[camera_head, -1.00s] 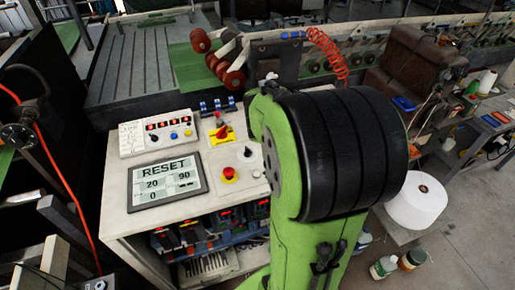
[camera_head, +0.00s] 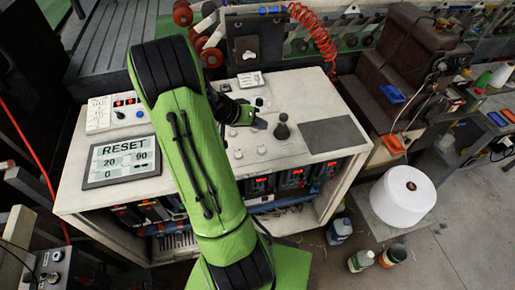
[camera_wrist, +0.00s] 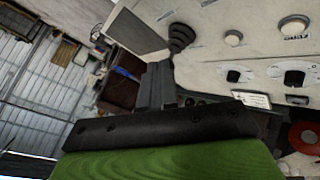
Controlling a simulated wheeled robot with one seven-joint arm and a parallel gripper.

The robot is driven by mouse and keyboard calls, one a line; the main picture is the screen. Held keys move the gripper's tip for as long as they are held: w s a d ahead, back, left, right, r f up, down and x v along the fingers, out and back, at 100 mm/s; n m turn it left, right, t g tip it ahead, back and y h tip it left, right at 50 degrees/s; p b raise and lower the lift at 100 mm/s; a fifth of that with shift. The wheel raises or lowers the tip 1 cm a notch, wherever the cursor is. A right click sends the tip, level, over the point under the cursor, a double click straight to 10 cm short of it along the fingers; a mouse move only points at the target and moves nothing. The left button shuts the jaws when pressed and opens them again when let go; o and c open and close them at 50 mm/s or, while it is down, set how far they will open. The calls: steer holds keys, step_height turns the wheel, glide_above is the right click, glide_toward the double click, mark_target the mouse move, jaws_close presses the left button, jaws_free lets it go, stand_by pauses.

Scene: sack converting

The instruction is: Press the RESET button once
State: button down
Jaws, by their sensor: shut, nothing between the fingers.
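The control panel (camera_head: 310,95) is a pale console top. Its screen (camera_head: 122,163) reads RESET above the numbers 20, 90 and 0. Two pale round buttons (camera_head: 262,150) sit near the front of the panel; the wrist view shows two pale buttons (camera_wrist: 233,38), one with a label too small to read. I cannot tell which button is RESET. My gripper (camera_head: 262,124) is shut and empty, above the panel just left of a black joystick (camera_head: 282,128). In the wrist view my fingers (camera_wrist: 157,72) point toward the joystick's base. My arm hides the panel's middle.
A grey plate (camera_head: 335,137) lies right of the joystick. A white roll (camera_head: 403,195) and bottles (camera_head: 339,231) stand on the floor at right.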

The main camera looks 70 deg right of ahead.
mark_target(259, 151)
step_height(259, 151, down, 8)
steer(key=b, duration=0.6)
steer(key=shift+f, duration=0.2)
steer(key=shift+f+b, duration=0.3)
steer(key=shift+b, duration=0.2)
stand_by(1.2)
steer(key=shift+f+b, duration=0.4)
steer(key=shift+b, duration=0.1)
steer(key=shift+f+b, duration=0.35)
steer(key=shift+b, duration=0.1)
stand_by(0.4)
steer(key=shift+r+p, duration=0.5)
steer(key=shift+r, duration=0.35)
steer(key=shift+r, duration=0.1)
